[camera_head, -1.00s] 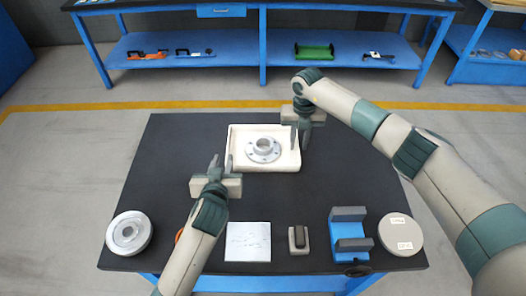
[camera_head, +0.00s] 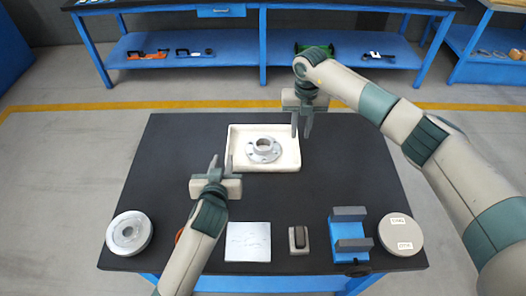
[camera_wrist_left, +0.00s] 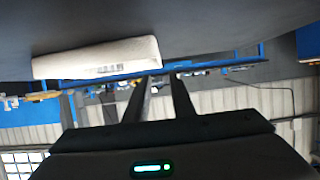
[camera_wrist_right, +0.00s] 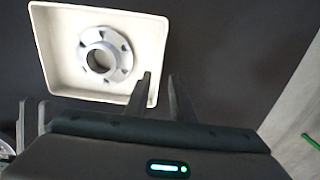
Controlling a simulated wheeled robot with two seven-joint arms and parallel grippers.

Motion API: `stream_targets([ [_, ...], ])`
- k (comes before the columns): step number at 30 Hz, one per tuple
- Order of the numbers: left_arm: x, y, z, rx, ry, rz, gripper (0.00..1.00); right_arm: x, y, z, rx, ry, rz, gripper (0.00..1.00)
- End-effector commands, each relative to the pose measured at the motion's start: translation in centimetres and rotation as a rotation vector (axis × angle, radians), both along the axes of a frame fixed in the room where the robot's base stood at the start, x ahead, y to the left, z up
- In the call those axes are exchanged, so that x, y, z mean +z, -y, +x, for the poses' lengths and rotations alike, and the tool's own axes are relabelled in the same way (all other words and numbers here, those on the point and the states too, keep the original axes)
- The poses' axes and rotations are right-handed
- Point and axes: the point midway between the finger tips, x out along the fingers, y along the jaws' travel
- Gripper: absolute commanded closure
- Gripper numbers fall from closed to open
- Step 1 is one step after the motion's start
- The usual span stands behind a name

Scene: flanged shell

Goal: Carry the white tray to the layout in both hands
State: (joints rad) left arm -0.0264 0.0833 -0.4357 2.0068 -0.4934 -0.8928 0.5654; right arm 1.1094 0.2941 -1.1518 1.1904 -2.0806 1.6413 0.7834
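The white tray (camera_head: 290,165) lies at the back middle of the dark table, with a grey flanged part (camera_head: 264,150) inside. My left gripper (camera_head: 221,166) is open at the tray's left side. In the left wrist view the tray (camera_wrist_left: 100,58) is seen edge-on beside the fingertips (camera_wrist_left: 164,76); I cannot tell whether they touch. My right gripper (camera_head: 301,127) is open at the tray's back right corner. In the right wrist view its fingers (camera_wrist_right: 160,82) appear on either side of the wall of the tray (camera_wrist_right: 48,50), apparently above it. Neither grips it.
Along the table's front edge are a grey round part (camera_head: 129,233), a white marked plate (camera_head: 248,241), a small block (camera_head: 299,239), a blue cradle (camera_head: 350,235) and a labelled disc (camera_head: 401,233). An orange item is mostly hidden behind my left arm. The table's middle is clear.

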Motion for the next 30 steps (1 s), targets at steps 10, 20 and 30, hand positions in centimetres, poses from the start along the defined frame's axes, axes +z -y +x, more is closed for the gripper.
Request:
stream_targets([
  [10, 0.0, 0.0, 0.0, 0.0, 0.0, 0.0, 0.77, 5.3, 0.0, 0.1, -0.001, 0.001, 0.0, 0.78],
  [20, 0.0, 0.0, 0.0, 0.0, 0.0, 0.0, 0.77, 6.2, 0.0, 0.0, -0.001, 0.0, -0.001, 0.78],
  [30, 0.0, 0.0, 0.0, 0.0, 0.0, 0.0, 0.77, 6.2, 0.0, 0.0, -0.001, 0.0, 0.0, 0.78],
])
